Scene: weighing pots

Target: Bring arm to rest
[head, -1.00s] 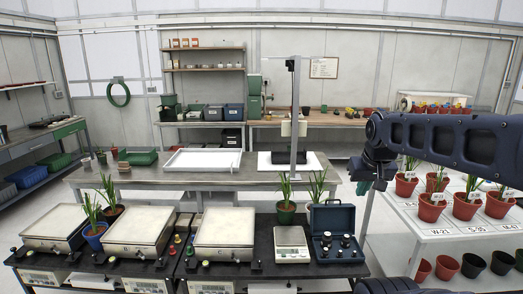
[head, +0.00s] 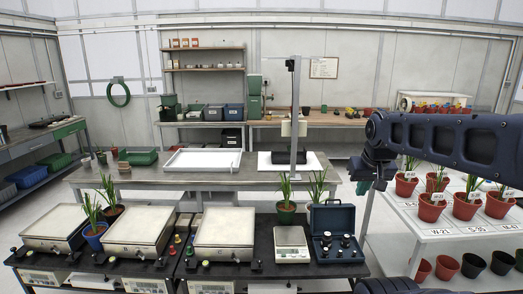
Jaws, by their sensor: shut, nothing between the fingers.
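My arm reaches in from the right edge in the head view, held above the white bench. My gripper (head: 362,184) hangs at its end, pointing down, in front of the far grey table's right end. It is shut with nothing in it and touches nothing that I can see. Its fingertips are small and dark in this view.
A black bench in front holds several flat scales (head: 224,228), a small scale (head: 291,243), an open blue weight case (head: 338,235) and potted plants (head: 286,211). Red pots (head: 431,207) stand on the white bench (head: 405,209) at right. A grey table (head: 130,176) stands behind.

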